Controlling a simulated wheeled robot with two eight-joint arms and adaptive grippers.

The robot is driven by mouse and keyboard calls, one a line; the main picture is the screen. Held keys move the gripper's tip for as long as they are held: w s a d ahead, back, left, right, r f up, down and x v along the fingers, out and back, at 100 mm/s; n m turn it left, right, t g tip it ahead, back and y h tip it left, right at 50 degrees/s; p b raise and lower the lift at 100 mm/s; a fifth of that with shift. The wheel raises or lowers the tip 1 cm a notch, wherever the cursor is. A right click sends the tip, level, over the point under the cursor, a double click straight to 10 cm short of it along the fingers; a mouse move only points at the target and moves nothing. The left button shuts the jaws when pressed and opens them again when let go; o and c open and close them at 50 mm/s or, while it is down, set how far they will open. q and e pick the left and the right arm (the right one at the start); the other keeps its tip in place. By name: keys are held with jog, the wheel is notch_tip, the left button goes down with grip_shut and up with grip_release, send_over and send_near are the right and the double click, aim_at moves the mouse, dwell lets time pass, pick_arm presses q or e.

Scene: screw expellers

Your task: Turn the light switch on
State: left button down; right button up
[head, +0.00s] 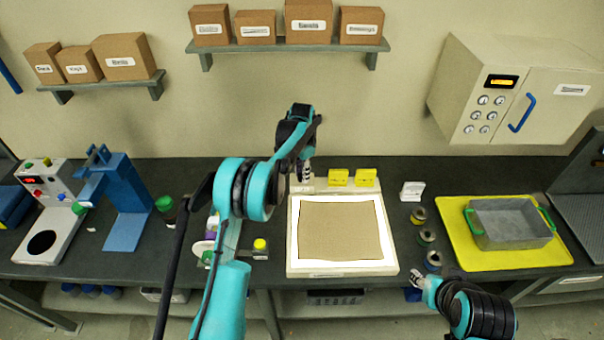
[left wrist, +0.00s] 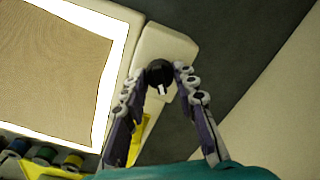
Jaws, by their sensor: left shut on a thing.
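A pale light box (head: 391,262) stands on the dark bench, with a bright white panel and a brown mesh sheet on top. The light switch is a black round knob (left wrist: 158,70) with a white pointer, on the pale extension at the box's back left corner. My left gripper (head: 304,175) reaches down there and hides the knob in the head view. In the left wrist view, the left gripper (left wrist: 159,79) has a fingertip on each side of the knob, shut on it. My right gripper (head: 416,278) hangs near the bench's front edge, away from the box; its jaws are unclear.
A grey bin (head: 510,224) stands on a yellow mat (head: 470,252). Shelves with cartons (head: 309,22) hang on the wall.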

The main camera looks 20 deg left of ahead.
pick_arm(q)
jog(key=shift+m, duration=0.4)
jog(key=c, duration=1.2)
grip_release()
notch_tip(320, 180, up, 12)
jog(key=shift+r, duration=0.1)
